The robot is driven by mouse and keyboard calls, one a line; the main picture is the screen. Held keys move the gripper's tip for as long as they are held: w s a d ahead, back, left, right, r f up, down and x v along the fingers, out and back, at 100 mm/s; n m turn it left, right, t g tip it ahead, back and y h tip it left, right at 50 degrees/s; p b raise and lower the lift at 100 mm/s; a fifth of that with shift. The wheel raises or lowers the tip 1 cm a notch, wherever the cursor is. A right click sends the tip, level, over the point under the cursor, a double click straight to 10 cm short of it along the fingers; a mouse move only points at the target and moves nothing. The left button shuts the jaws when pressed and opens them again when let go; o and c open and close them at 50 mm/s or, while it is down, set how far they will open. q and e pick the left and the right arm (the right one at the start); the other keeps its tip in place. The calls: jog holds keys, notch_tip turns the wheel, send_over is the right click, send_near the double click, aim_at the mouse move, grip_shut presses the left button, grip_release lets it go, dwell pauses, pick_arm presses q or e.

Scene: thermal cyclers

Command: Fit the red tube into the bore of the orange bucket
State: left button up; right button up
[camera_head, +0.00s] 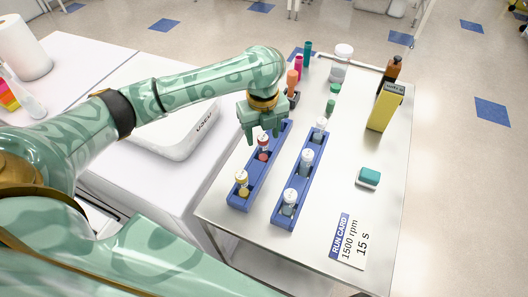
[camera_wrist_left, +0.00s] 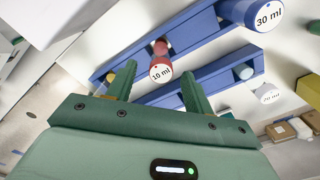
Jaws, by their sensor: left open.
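The red tube (camera_head: 263,155), with a white cap, stands in the left blue rack (camera_head: 235,202). In the left wrist view the red tube (camera_wrist_left: 161,49) has a cap marked 10 ml and shows just beyond the fingertips. My left gripper (camera_head: 264,136) is open and points down just above the cap; its fingers (camera_wrist_left: 158,78) lie either side of the cap in the wrist view, with nothing held. An upright orange cylinder (camera_head: 292,82) stands behind the gripper; I cannot tell whether it is the orange bucket, and no bore shows. My right gripper is out of view.
A yellow tube (camera_head: 242,184) shares the rack. A second blue rack (camera_head: 285,220) holds several capped tubes. Magenta (camera_head: 299,66) and teal (camera_head: 307,50) cylinders stand behind.

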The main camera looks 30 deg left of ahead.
aim_at(263, 137)
pick_arm(q)
notch_tip(263, 137, down, 4)
jog(key=shift+w+r+b, duration=0.15)
jog(key=shift+b, duration=0.5)
jog(key=shift+r, duration=0.15)
jog(key=shift+c, duration=0.6)
jog(key=c, duration=0.9)
jog(key=shift+r, duration=0.15)
jog(key=shift+c, duration=0.2)
